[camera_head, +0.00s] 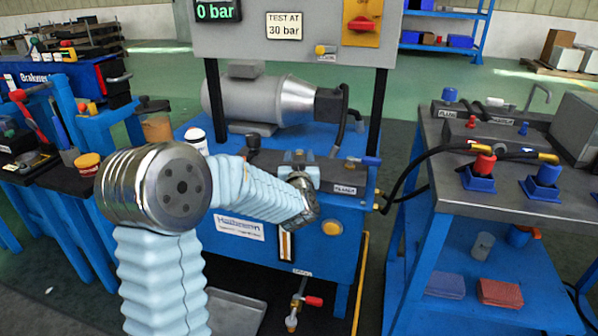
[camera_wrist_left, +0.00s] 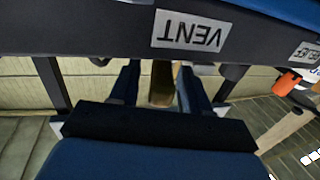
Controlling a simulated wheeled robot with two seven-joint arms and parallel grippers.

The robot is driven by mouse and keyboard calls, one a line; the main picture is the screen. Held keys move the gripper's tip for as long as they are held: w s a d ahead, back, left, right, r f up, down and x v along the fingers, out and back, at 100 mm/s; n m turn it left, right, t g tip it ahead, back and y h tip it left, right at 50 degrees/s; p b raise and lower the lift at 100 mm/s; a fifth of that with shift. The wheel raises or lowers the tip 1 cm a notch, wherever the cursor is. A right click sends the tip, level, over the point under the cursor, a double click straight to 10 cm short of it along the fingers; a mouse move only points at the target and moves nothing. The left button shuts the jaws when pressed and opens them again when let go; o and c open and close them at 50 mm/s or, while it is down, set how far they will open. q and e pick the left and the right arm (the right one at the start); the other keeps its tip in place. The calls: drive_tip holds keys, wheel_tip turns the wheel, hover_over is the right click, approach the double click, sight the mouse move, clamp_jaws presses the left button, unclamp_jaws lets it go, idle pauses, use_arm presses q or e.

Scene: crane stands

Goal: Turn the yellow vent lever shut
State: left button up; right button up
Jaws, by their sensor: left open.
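My left gripper (camera_head: 303,196) is at the top front edge of the blue test bench, largely hidden by its own wrist in the head view. In the left wrist view its two dark fingers (camera_wrist_left: 158,88) are apart. A dull yellow-brown piece (camera_wrist_left: 161,84) shows between them; it looks like the vent lever, but I cannot tell whether a finger touches it. The VENT label (camera_wrist_left: 190,31) is upside down just above the fingers. In the head view I cannot make out the vent lever; my gripper covers that spot. My right gripper is not in view.
The blue bench (camera_head: 262,262) carries a grey motor (camera_head: 262,98). Above it, the gauge panel (camera_head: 240,42) reads 0 bar. A red-handled valve (camera_head: 313,301) is low at the front. A side table (camera_head: 450,165) with hoses stands to the right; a cluttered bench (camera_head: 75,175) stands left.

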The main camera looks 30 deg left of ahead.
use_arm(q)
drive_tip(key=v, duration=1.2)
drive_tip(key=shift+s+b, duration=0.2)
drive_tip(key=shift+b, duration=0.15)
